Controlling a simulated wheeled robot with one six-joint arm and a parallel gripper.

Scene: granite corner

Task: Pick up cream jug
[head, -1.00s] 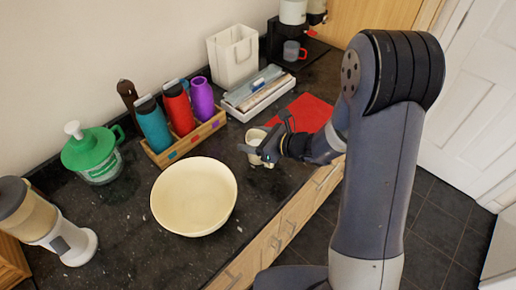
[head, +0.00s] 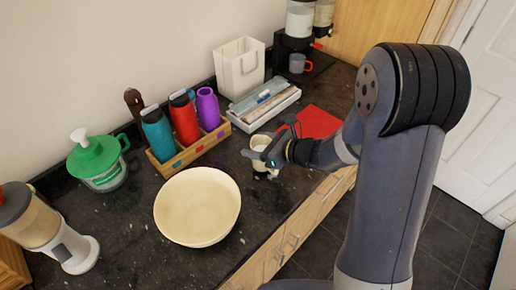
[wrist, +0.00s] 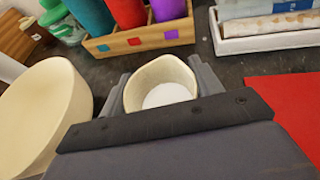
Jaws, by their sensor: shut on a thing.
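The cream jug (wrist: 161,82) is a small cream-coloured vessel with a white inside bottom, seen from above in the wrist view. It stands between the two fingers of my gripper (wrist: 163,88), which is shut on it. In the head view the jug (head: 260,141) shows partly behind my gripper (head: 262,156), at the counter's front part. My gripper hides much of its side. I cannot tell whether the jug touches the counter.
A large cream bowl (head: 197,207) stands left of the jug. A wooden rack (head: 193,152) with several bottles is behind it. A white tray (head: 264,107) and a red mat (head: 318,122) lie to the right. A green-lidded jar (head: 97,160) stands at the left.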

